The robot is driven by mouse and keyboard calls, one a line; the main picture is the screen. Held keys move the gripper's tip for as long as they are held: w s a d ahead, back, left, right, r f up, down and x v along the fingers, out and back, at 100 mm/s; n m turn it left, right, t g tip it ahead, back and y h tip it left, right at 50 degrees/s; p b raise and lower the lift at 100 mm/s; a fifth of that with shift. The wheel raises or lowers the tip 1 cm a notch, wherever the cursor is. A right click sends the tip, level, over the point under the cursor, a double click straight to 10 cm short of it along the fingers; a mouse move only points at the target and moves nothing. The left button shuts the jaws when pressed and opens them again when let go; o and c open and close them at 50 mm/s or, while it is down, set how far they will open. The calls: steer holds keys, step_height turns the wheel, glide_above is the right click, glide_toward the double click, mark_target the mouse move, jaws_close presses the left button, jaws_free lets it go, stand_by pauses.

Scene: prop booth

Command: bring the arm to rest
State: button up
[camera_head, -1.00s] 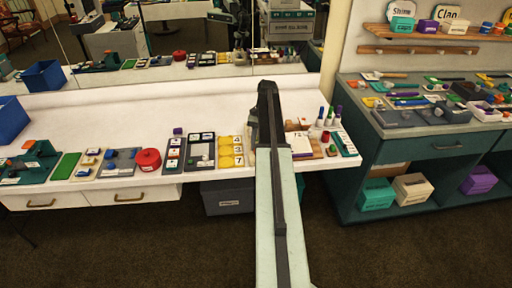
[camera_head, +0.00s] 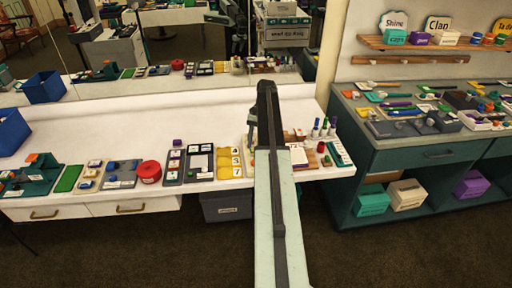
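My arm reaches forward from the bottom of the head view, over the front edge of the white table (camera_head: 220,110). My gripper (camera_head: 251,135) is at the far end of the arm, mostly hidden behind the dark arm link. Only a small dark part of it shows at the link's left side. I cannot see its fingertips clearly or tell whether it holds anything.
Trays, a red round tin (camera_head: 149,171) and yellow number tiles (camera_head: 229,162) stand left of the arm. A blue bin (camera_head: 12,131) is at far left. A teal cabinet (camera_head: 390,200) stands right. The floor in front is clear.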

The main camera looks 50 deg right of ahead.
steer(key=shift+v, duration=0.85)
